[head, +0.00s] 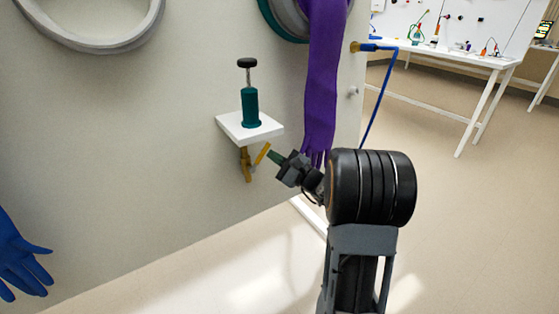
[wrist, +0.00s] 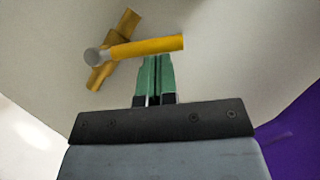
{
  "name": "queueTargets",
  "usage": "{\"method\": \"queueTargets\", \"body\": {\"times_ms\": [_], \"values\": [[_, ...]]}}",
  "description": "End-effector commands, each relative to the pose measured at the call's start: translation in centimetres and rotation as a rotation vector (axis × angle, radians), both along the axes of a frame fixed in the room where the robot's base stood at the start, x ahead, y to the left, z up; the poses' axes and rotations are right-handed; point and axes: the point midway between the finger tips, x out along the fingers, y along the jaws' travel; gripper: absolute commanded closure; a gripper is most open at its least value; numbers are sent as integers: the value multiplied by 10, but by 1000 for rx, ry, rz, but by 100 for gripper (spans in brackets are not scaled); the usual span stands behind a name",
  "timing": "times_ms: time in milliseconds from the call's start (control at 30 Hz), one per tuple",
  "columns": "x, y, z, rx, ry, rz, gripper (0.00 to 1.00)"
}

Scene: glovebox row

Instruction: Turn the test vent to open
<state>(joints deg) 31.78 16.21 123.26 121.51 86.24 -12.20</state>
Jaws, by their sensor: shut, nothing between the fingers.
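The test vent is a brass valve (head: 245,163) under a small white shelf on the pale panel. Its yellow lever (head: 263,153) slants up and to the right from the valve's pivot. In the wrist view the brass body (wrist: 102,77) lies at an angle behind the yellow lever (wrist: 150,47), which runs almost level from a grey pivot. My gripper (head: 273,156) is just right of the lever. Its green fingers (wrist: 156,60) are shut with nothing between them, their tips at the lever's lower edge. I cannot tell whether they touch it.
Above the vent, the white shelf (head: 240,128) carries a teal hand pump (head: 250,106). A purple glove (head: 322,80) hangs close above my gripper. A blue glove (head: 18,258) hangs at far left. A blue hose (head: 380,95) hangs at right, with open floor beyond.

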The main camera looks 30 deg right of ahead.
Motion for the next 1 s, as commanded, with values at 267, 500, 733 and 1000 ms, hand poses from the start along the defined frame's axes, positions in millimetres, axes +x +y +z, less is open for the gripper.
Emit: {"method": "queueTargets", "body": {"times_ms": [267,500,733,1000], "values": [[0,0,0,0,0,0,100],[0,1,3,-38,-7,5,100],[0,2,6,-75,-10,9,100],[0,6,12,-163,-22,19,100]]}}
